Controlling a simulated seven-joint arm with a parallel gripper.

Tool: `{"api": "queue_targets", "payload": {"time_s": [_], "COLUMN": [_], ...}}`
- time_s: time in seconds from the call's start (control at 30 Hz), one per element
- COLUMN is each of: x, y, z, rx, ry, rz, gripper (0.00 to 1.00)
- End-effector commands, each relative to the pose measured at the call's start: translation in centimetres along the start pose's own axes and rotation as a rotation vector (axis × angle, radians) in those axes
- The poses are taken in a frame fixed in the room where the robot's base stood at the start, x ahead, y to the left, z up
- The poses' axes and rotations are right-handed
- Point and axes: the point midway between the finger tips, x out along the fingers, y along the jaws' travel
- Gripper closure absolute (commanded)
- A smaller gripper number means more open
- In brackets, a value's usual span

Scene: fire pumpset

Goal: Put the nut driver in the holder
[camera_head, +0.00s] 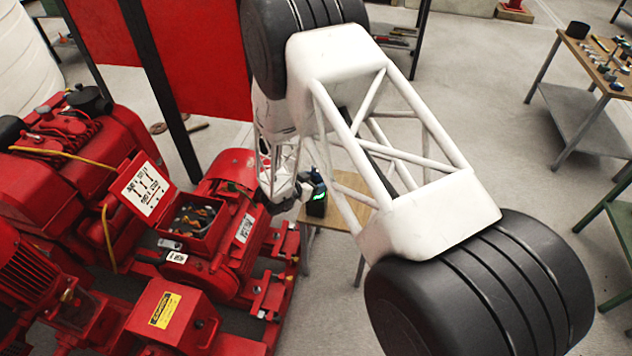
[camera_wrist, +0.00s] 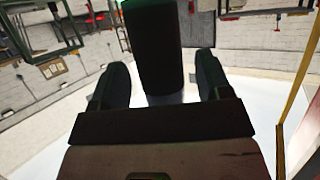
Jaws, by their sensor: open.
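My gripper (camera_wrist: 160,62) is open in the wrist view, with one dark finger on each side. A dark cylinder (camera_wrist: 153,32) shows between and beyond the fingers, with a green glow at its upper left edge; I cannot tell whether they touch it. In the head view my gripper is small and partly hidden by my arm, close to a dark object with a green light (camera_head: 317,204) over a small wooden table (camera_head: 345,212). I cannot make out the nut driver for certain. A black cup (camera_head: 578,30), possibly the holder, stands on the far right table.
An open red box (camera_head: 190,222) with several small items sits on the red pump machinery (camera_head: 130,290) at left. The right workbench (camera_head: 598,52) carries several tools. My large arm covers the middle of the head view. Grey floor (camera_head: 550,180) is clear between the tables.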

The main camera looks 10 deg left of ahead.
Motion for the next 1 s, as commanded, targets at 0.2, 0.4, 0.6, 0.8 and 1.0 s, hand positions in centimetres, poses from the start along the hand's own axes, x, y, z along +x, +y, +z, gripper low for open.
{"api": "queue_targets", "payload": {"time_s": [0.2, 0.4, 0.6, 0.8, 1.0], "x": [-3.2, -6.3, -8.8, -10.0, -10.3], "y": [-0.1, 0.0, 0.0, 0.0, 0.0], "z": [0.0, 0.1, 0.0, 0.0, 0.0], "rx": [0.0, -0.001, -0.001, 0.0, 0.0], "ry": [0.0, -0.001, 0.0, 0.0, 0.0], "rz": [-0.003, -0.002, -0.001, -0.001, 0.0], "gripper": [0.29, 0.29, 0.29, 0.29, 0.29]}}
